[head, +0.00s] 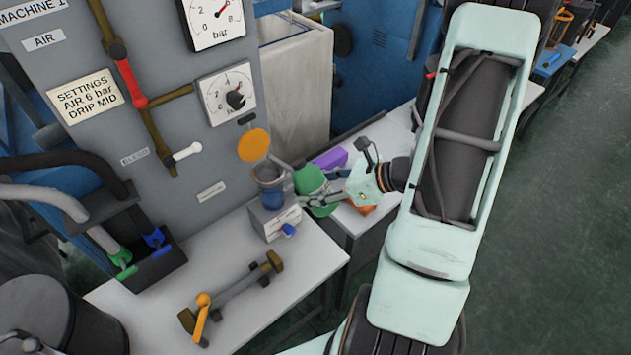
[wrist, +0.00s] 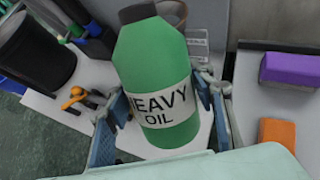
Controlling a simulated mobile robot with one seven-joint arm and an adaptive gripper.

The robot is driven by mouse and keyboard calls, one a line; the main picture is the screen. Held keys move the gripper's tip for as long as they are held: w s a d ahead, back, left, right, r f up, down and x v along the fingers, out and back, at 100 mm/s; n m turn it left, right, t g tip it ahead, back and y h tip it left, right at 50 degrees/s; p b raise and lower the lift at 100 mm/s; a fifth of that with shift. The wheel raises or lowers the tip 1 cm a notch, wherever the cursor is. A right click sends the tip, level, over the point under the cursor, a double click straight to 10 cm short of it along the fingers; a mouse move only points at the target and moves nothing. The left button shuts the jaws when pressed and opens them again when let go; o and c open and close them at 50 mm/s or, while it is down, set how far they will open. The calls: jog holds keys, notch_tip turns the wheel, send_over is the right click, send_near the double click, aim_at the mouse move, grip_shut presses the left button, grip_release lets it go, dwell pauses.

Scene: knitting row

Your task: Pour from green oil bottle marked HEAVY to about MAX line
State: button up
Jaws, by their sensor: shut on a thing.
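The green oil bottle (wrist: 150,68) carries a white label reading HEAVY OIL and shows a dark neck end at the top of the wrist view. My gripper (wrist: 160,118) is shut around its body, one finger on each side. In the head view, the bottle (head: 310,178) is in my gripper (head: 318,200), just right of a clear cup (head: 268,178) with a blue lower part on a small grey box. I cannot tell whether bottle and cup touch. No MAX line is readable, and no flowing oil shows.
An orange disc (head: 253,145) sits above the cup on the grey machine panel (head: 130,60). A brass-ended tool (head: 235,290) lies on the front table. A purple block (head: 329,158) and an orange block (wrist: 277,133) are on the table at right. A black bin (head: 152,262) stands left.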

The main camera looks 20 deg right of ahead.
jog(key=shift+w+a+r+g+h+p, duration=0.2)
jog(key=shift+g+h+p, duration=0.2)
jog(key=shift+p, duration=0.9)
jog(key=shift+f, duration=0.25)
jog(key=shift+r, duration=0.3)
jog(key=shift+r+p, duration=0.1)
jog(key=shift+p, duration=0.3)
jog(key=shift+s+d+r+g+p, duration=0.1)
jog(key=shift+r+g+p, duration=0.15)
jog(key=shift+p, duration=0.2)
jog(key=shift+g+h+p, duration=0.25)
jog(key=shift+h+p, duration=0.1)
jog(key=shift+h, duration=0.05)
jog(key=shift+r+p, duration=0.35)
jog(key=shift+p, duration=0.3)
jog(key=shift+r+g+h+p, duration=0.5)
jog(key=shift+p, duration=0.95)
